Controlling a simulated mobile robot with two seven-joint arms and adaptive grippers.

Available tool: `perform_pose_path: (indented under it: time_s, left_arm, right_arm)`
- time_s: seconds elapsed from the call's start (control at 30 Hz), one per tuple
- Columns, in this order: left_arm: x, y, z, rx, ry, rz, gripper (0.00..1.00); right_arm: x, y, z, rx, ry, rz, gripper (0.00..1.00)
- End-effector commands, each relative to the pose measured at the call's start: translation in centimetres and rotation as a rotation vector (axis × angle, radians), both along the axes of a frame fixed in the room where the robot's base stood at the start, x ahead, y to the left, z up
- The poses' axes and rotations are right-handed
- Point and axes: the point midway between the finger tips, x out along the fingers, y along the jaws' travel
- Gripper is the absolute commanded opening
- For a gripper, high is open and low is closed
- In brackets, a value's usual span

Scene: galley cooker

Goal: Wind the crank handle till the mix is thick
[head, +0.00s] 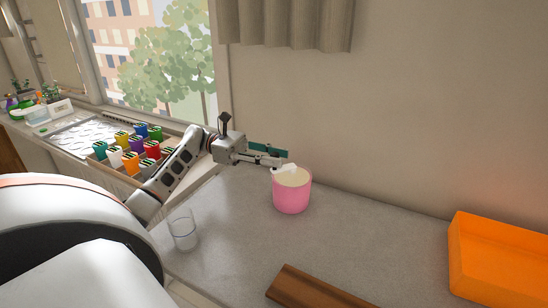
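A pink pot (292,196) stands upright on the grey counter, with a pale cream mix (291,177) inside near its rim. My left gripper (280,161) reaches in from the left, its fingers pointing right at the pot's back left rim. A small white piece (284,169) lies over the rim just below the fingertips; I cannot tell whether it is a crank handle or part of the gripper. A teal bar (266,148) runs along the far side of the fingers. Whether the fingers are closed on anything is too small to tell. My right gripper is out of view.
A clear glass (183,230) stands left of the pot. A brown wooden board (315,288) lies at the front, and an orange tray (497,258) is at the right. Several coloured cups (137,144) sit by the window. The counter (385,245) right of the pot is clear.

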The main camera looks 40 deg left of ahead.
Motion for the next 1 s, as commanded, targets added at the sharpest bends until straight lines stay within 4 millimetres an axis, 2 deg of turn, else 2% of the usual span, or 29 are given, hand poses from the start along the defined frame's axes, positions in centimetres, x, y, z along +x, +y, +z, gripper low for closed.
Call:
perform_pose_path:
  time_s: [0.3, 0.43, 0.57, 0.8, 1.0]
  left_arm:
    - [0.0, 0.0, -0.1, 0.002, 0.001, -0.001, 0.34]
    - [0.0, 0.0, 0.6, 0.003, -0.001, -0.001, 0.34]
    - [0.0, 0.0, 2.4, 0.004, -0.003, -0.002, 0.34]
    - [0.0, 0.0, 7.0, 0.003, -0.004, -0.001, 0.34]
    - [0.0, 0.0, 9.4, 0.002, -0.002, -0.001, 0.34]
  right_arm:
    - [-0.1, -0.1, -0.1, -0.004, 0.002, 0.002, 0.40]
    - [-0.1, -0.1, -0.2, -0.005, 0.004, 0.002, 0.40]
    - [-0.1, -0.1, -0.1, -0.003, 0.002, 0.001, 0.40]
    - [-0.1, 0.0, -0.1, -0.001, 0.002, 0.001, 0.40]
    - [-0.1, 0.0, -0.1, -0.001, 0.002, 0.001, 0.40]
